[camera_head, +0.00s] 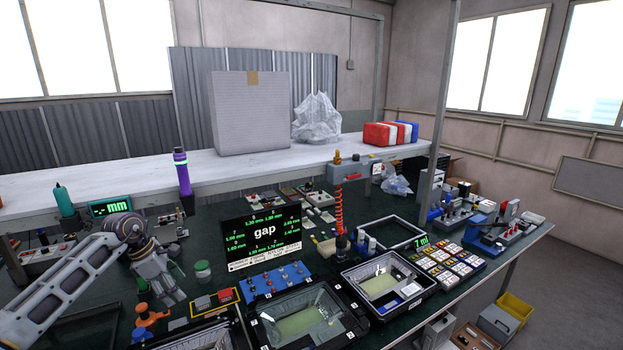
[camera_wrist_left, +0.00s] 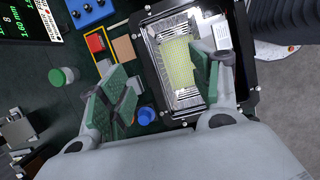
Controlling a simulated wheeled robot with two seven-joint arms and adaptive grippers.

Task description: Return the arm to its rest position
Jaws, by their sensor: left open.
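My left arm (camera_head: 62,282) comes in from the left over the bench. Its gripper (camera_head: 172,288) points down above the left part of the dark green bench top. In the left wrist view the gripper (camera_wrist_left: 158,92) is open, its two green-padded fingers wide apart, with nothing held between them. A black floodlight housing with a yellowish LED panel (camera_wrist_left: 178,62) lies beyond the fingers, partly hidden by the right-hand finger. My right gripper is not in view.
Floodlight housings (camera_head: 305,318) (camera_head: 383,284) stand along the bench front. A screen reading "gap" (camera_head: 264,236) stands behind a blue block (camera_head: 275,281). A green-lidded jar (camera_head: 203,270) and an orange part (camera_head: 150,315) are close to the left gripper. A shelf holds a large box (camera_head: 250,115).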

